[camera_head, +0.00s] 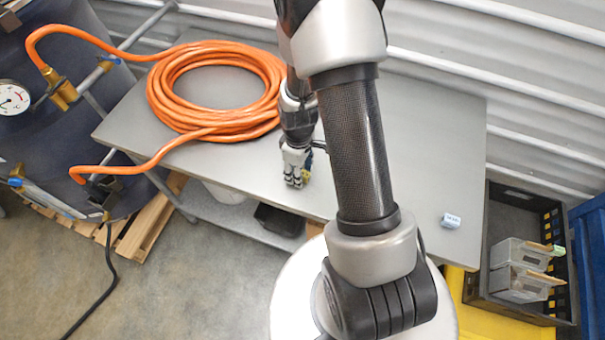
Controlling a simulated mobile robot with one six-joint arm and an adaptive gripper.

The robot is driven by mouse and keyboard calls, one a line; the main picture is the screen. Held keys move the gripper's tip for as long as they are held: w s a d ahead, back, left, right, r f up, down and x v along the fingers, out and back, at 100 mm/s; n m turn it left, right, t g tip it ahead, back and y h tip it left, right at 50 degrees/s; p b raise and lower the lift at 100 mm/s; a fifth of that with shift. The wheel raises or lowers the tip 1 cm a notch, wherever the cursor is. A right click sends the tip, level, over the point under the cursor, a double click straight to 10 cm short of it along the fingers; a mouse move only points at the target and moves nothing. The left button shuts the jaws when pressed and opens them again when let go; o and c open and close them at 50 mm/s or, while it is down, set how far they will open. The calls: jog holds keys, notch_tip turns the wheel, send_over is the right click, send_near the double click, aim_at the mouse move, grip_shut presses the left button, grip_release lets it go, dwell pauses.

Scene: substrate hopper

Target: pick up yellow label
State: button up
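No yellow label shows clearly. A small white and blue block (451,220) lies on the table at the right. My own arm hides the middle of the table.
An orange hose coil (160,92) lies on the left of the table (425,135). A black crate (488,293) at the right holds two grey boxes (520,284) with yellowish strips on them. A tank with a gauge (13,98) stands at the left. Bare table lies right of my arm.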

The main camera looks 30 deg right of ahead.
jog(key=shift+c, duration=0.6)
jog(key=c, duration=0.7)
jog(key=shift+r, duration=0.15)
